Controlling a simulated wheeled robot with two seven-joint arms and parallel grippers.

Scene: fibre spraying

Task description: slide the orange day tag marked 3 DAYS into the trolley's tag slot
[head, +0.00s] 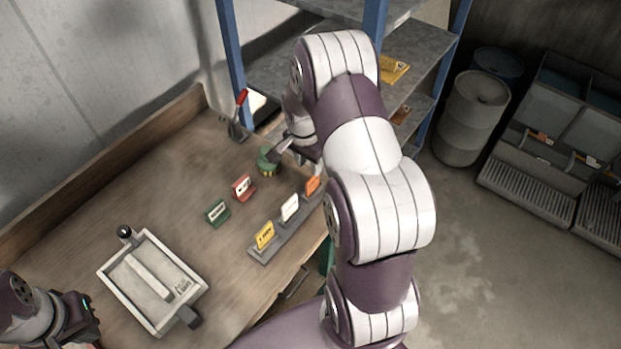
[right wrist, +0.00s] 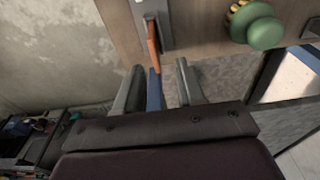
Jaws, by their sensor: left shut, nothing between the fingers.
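The orange tag (head: 313,185) stands at the far end of a grey rack (head: 283,240) near the bench's right edge; its lettering is too small to read. In the right wrist view the orange tag (right wrist: 153,45) is seen nearly edge-on, just beyond the fingertips. My right gripper (right wrist: 160,68) is open, its two fingers apart, with the tag ahead of the gap and not visibly gripped. In the head view my right arm partly hides that hand. My left gripper (head: 92,318) is shut and empty at the lower left. I cannot pick out the tag slot.
A yellow tag (head: 264,235) and a white tag (head: 290,208) share the rack. Red (head: 243,187) and green (head: 217,213) blocks and a green knob (head: 268,161) stand nearby. A tray (head: 112,272) sits at the front left. Blue-posted shelves (head: 232,62) rise behind; a drum (head: 470,120) stands right.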

